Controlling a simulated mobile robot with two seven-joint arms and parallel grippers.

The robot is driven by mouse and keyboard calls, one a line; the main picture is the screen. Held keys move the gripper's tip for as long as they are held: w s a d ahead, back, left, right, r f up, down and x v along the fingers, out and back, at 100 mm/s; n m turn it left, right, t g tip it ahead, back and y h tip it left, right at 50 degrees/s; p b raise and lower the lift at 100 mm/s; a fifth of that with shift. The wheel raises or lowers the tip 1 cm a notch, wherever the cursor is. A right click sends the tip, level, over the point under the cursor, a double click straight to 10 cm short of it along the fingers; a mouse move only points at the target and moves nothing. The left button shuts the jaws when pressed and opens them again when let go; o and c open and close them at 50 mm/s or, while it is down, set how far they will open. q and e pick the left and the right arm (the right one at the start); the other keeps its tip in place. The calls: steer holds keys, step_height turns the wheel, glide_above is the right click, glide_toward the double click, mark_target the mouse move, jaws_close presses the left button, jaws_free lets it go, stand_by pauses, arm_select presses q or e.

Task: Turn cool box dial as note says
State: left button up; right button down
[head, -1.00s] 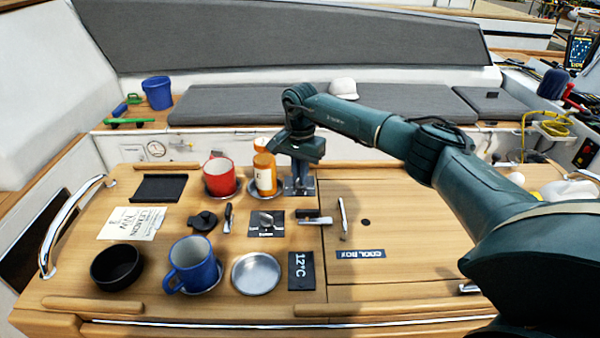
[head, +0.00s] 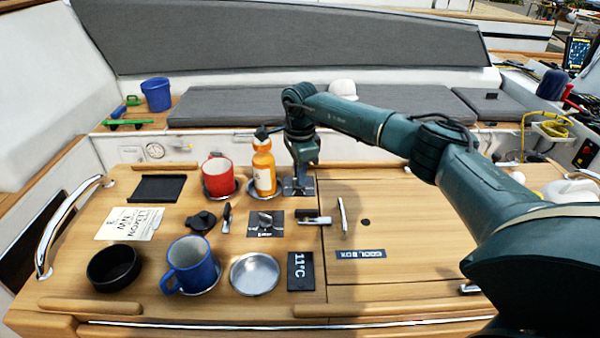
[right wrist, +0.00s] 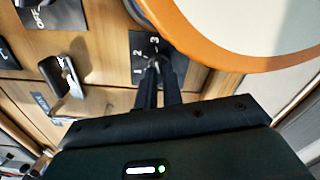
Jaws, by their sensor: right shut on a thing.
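The dial's dark plate (head: 304,190) sits behind the cool box lid's left edge, partly hidden by my right gripper (head: 301,174). In the right wrist view, the plate (right wrist: 136,40) shows the numbers 1, 2 and 3. My right gripper (right wrist: 155,70) points down at it, shut on the small dial knob (right wrist: 152,56), whose pointer I cannot read. A dark display (head: 300,271) reads 11°C. The paper note (head: 129,223) lies at the left, its writing upside down and mostly unreadable. The cool box label (head: 361,254) is on the lid. My left gripper is out of view.
An orange bottle (head: 263,168) stands close to the left of the gripper, beside a red mug (head: 217,176). Another plate with a knob (head: 266,224), a blue mug (head: 191,264) and a metal dish (head: 254,274) are nearer.

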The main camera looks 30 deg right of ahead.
steer(key=shift+m, duration=0.5)
steer(key=c, duration=1.5)
jaws_free()
steer(key=shift+c, duration=0.2)
steer(key=shift+r, duration=0.1)
step_height(320, 180, up, 13)
steer(key=b, duration=0.2)
steer(key=shift+s, duration=0.1)
